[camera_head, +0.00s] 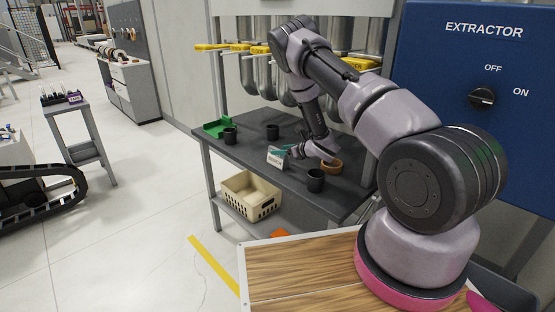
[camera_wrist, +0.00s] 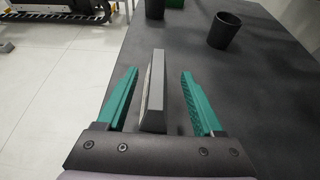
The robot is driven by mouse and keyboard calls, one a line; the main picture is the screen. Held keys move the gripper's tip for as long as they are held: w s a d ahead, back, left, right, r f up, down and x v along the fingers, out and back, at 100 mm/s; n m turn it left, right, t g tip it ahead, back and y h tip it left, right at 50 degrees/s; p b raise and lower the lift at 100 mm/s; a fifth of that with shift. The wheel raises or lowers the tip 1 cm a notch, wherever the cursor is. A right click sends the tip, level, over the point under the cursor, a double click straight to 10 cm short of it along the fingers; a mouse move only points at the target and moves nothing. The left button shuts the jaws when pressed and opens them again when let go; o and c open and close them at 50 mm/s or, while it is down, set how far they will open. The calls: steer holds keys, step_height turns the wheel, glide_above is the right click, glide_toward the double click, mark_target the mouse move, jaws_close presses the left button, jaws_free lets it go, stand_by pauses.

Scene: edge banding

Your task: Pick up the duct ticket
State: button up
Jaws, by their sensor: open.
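The duct ticket (camera_head: 277,157) is a small white card-like piece standing on the dark table. In the wrist view the ticket (camera_wrist: 153,92) shows nearly edge-on as a grey upright wedge. My gripper (camera_head: 291,150) has green fingers and is at the ticket in the head view. In the wrist view my gripper (camera_wrist: 160,78) is open, with one finger on each side of the ticket. The ticket is closer to the left finger, and a wider gap shows on the right. I cannot tell whether either finger touches it.
On the dark table (camera_head: 240,153) stand several dark cups, one (camera_head: 316,180) near the front. A brown ring-shaped cup (camera_head: 331,167) is right of my gripper. A green tray (camera_head: 217,127) is at the far left. A beige crate (camera_head: 250,195) sits on the lower shelf.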

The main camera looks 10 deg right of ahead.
steer(key=shift+x, duration=2.75)
steer(key=shift+a+r, duration=0.1)
steer(key=shift+a, duration=0.05)
jaws_close()
